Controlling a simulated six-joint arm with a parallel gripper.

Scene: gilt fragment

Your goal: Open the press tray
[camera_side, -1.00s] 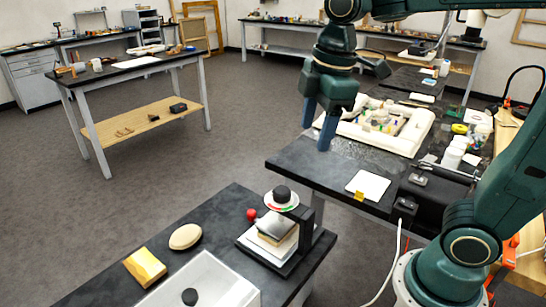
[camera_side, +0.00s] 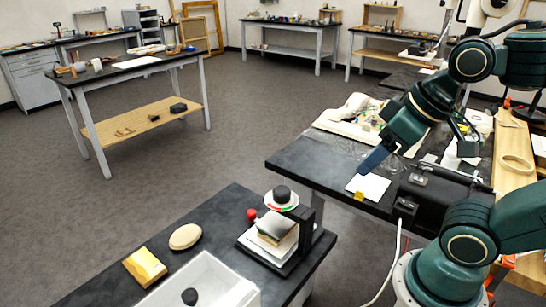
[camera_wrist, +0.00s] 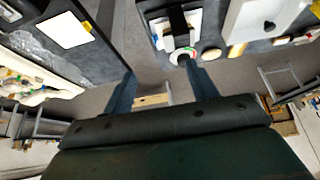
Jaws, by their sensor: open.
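The press (camera_side: 314,215) stands at the right end of the near dark table, with a black knob and a red-and-green dial on top. Under its head lies a pale stack with a brownish block, on what looks like the press tray (camera_side: 256,243). A small red ball (camera_side: 252,214) shows at its left. The press also shows at the top of the wrist view (camera_wrist: 178,24). My gripper (camera_side: 372,163) is open and empty, tilted, over the right table near a white card. In the wrist view my gripper (camera_wrist: 160,68) has its fingers apart, with floor between them. It is well apart from the press.
A white bin (camera_side: 205,280) with a dark round thing, a tan oval pad (camera_side: 185,237) and a gold block (camera_side: 145,267) share the near table. The white card (camera_side: 368,187) and a black box (camera_side: 430,200) are on the right table. A floor gap separates the tables.

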